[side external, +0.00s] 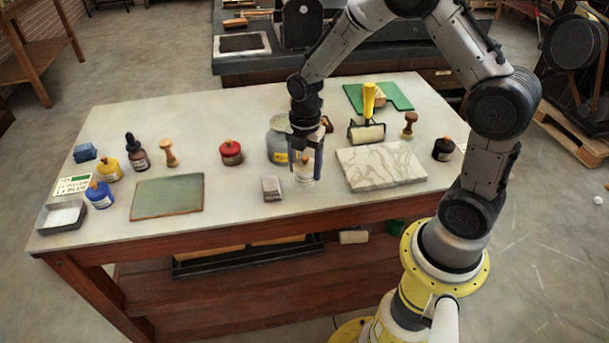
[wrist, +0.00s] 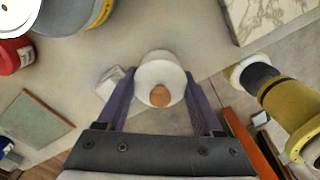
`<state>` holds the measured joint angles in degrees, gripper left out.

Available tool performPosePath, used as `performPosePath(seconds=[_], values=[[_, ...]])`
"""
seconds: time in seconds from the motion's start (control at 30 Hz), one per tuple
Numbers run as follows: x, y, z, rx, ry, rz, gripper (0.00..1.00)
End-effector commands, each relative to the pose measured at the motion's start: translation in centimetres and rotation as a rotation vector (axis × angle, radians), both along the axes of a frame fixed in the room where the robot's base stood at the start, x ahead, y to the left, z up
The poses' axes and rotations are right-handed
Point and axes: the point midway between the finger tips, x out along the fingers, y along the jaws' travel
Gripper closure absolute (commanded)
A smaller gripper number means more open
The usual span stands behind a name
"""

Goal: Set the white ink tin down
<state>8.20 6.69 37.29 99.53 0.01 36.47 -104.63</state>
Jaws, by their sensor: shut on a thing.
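The white ink tin (side external: 305,174) has a pale body and a small tan knob on its lid. My gripper (side external: 306,160) points down with its fingers on either side of the tin, shut on it, near the front of the table. In the wrist view the white tin (wrist: 151,72) sits upright between the two purple-grey fingers of my gripper (wrist: 161,98). It overlaps the table's front edge there. I cannot tell whether its base touches the tabletop.
A small grey metal block (side external: 272,188) lies just left of the tin. A marble slab (side external: 380,166) lies to the right, and a big grey can (side external: 279,144) stands behind. A red tin (side external: 231,153) and a green plate (side external: 167,197) are further left. Bare tabletop (side external: 235,195) lies between plate and block.

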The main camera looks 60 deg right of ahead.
Motion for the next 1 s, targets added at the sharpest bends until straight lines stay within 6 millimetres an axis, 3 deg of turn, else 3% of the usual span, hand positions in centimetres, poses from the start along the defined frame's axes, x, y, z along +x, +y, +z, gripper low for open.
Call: performPosePath(seconds=[0.23,0.63,0.67,0.8,1.0], values=[[0.2,0.0,-3.1,0.000,0.000,0.000,1.00],[0.2,0.0,-3.6,0.000,0.000,0.000,1.00],[0.2,0.0,-3.6,0.000,0.001,0.000,0.29],[0.2,0.0,-3.6,0.000,0.001,0.000,0.03],[0.2,0.0,-3.6,0.000,0.000,0.000,0.02]])
